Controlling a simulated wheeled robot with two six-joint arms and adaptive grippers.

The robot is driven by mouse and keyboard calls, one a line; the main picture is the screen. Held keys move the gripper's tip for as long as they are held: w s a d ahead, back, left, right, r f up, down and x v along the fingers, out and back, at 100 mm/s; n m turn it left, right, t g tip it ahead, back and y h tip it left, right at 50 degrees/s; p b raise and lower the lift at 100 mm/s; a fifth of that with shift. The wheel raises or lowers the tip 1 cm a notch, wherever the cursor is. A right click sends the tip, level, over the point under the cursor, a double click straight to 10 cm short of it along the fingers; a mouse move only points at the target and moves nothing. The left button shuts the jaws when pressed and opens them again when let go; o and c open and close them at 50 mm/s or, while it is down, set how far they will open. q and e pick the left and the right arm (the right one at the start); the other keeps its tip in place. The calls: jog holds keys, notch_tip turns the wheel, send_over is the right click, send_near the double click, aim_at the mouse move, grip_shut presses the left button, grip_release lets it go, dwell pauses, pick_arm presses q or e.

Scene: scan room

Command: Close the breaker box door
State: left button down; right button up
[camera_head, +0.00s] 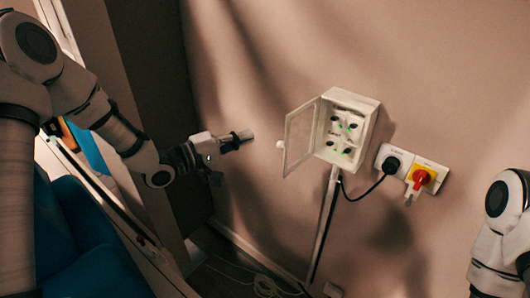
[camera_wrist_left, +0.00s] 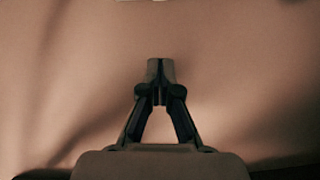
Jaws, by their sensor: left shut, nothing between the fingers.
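The breaker box (camera_head: 347,128) is a white box on the wall, with dark switches and small green lights inside. Its door (camera_head: 300,136) stands open, swung out to the left, with a round pale knob (camera_head: 280,144) on its free edge. My left gripper (camera_head: 246,137) is shut and empty, to the left of the door and apart from it. In the left wrist view, the shut fingers (camera_wrist_left: 160,70) point at bare wall, and a thin pale strip shows at the top edge. My right arm shows at the right edge, but its gripper is out of view.
A socket with a black plug (camera_head: 391,164) and a yellow plate with a red switch (camera_head: 421,177) sit right of the box. A pipe (camera_head: 325,220) and black cable run below it. The wall between gripper and door is clear.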

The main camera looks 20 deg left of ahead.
aim_at(297, 136)
pick_arm(q)
jog(key=d+b, duration=0.2)
jog(key=d, duration=0.3)
jog(key=shift+w+d+b, duration=0.1)
jog(key=shift+d+b, duration=0.3)
